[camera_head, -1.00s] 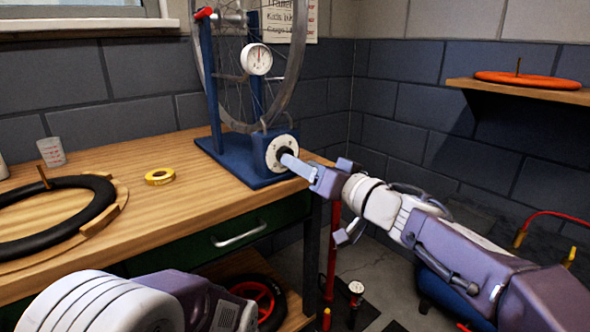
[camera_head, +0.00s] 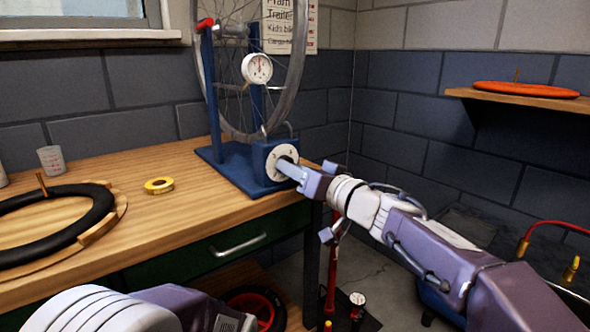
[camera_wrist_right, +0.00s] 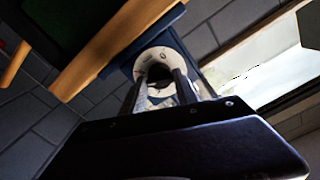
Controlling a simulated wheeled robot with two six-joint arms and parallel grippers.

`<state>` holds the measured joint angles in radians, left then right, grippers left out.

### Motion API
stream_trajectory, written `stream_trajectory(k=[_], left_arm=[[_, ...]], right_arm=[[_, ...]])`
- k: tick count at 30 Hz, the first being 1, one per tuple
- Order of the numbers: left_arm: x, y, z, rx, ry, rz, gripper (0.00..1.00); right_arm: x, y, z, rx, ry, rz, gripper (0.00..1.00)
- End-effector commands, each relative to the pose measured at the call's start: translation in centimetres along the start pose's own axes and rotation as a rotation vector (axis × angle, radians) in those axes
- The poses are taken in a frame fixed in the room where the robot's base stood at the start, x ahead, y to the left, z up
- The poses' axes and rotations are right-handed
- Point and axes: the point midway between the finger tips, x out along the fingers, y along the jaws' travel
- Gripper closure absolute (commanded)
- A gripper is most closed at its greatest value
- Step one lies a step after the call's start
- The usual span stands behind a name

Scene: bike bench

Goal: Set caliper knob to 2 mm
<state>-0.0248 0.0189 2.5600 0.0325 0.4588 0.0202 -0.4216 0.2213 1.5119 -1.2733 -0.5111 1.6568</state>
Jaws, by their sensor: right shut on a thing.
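The caliper knob (camera_wrist_right: 159,72) is a dark round knob in the middle of a white dial plate with marks around it. The dial plate (camera_head: 281,151) is on the front of a blue block at the foot of the blue wheel stand (camera_head: 213,110). My right gripper (camera_head: 284,163) reaches it from the right and is shut on the knob. In the right wrist view its two fingers (camera_wrist_right: 160,82) lie either side of the knob. The dial marks are too small and partly hidden to read. My left arm shows at the bottom left; its gripper is out of view.
A spoked wheel (camera_head: 250,90) with a round gauge (camera_head: 257,68) stands above the block. On the wooden bench (camera_head: 190,220) are a yellow tape roll (camera_head: 159,185), a black tyre (camera_head: 80,233) and a cup (camera_head: 51,160). A shelf with an orange ring (camera_head: 525,89) is at right.

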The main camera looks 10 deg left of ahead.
Motion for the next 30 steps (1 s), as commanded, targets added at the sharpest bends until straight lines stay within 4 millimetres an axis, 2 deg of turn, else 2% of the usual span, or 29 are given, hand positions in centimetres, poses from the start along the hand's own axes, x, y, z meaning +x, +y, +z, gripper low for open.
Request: stream_trajectory(k=[8, 18, 30], left_arm=[[-1.1, 0.0, -0.1, 0.000, 0.000, 0.000, 1.00], [-2.5, 0.1, -0.2, 0.000, 0.000, 0.000, 1.00], [-3.1, 0.1, -0.3, 0.000, 0.000, 0.000, 1.00]], right_arm=[[0.0, 0.0, -0.2, -0.147, -0.001, 0.002, 1.00], [0.0, 0.0, -0.1, -0.461, -0.001, 0.001, 1.00], [0.0, 0.0, 0.0, -0.841, -0.001, 0.001, 1.00]])
